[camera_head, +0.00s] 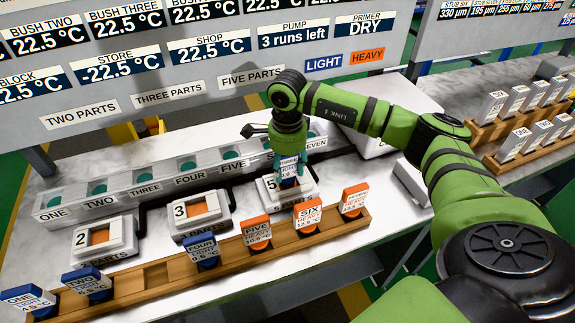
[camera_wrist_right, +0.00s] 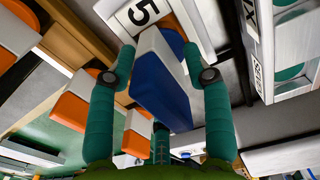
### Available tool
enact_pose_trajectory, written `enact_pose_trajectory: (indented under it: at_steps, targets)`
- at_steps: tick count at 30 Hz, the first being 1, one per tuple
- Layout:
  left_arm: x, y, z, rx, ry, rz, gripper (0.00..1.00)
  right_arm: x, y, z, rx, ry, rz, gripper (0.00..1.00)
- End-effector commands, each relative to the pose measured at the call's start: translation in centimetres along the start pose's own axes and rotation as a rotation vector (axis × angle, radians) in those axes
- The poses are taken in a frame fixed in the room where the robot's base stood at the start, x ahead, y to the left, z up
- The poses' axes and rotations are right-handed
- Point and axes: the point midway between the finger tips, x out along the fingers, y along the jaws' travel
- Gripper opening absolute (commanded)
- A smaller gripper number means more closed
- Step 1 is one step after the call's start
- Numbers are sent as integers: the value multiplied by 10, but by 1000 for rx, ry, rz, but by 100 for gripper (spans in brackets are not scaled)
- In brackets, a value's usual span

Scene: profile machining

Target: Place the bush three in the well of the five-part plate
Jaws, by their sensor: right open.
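Bush three (camera_head: 289,168), a blue block with a white label, stands at the well of the five-part plate (camera_head: 272,192), a pale plate marked 5. The label is partly covered by a finger. My right gripper (camera_head: 290,160) is above it, pointing down with its fingers open on either side of the bush. In the right wrist view the bush (camera_wrist_right: 160,85) shows between the two teal fingers, with gaps beside it. The plate (camera_wrist_right: 140,15) shows at the top there. I cannot tell how deep the bush sits. My left gripper is not in view.
The wooden rack (camera_head: 155,273) in front holds several blue and orange bushes, with an empty slot between TWO and FOUR. The two-part (camera_head: 105,240) and three-part (camera_head: 200,214) plates stand to the left. A grey row of numbered wells (camera_head: 165,183) runs behind.

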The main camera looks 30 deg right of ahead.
Motion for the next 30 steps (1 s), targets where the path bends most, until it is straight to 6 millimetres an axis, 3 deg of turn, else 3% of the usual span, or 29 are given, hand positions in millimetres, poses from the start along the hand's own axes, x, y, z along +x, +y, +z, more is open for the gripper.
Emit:
enact_pose_trajectory:
  at_steps: [16, 22, 30]
  targets:
    - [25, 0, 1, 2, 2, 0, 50, -104, -1, 1, 0, -1, -3, 50]
    - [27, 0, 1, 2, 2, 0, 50, -120, 0, 0, 0, 0, 0, 50]
    - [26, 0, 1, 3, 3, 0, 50, -122, 0, 0, 0, 1, 1, 50]
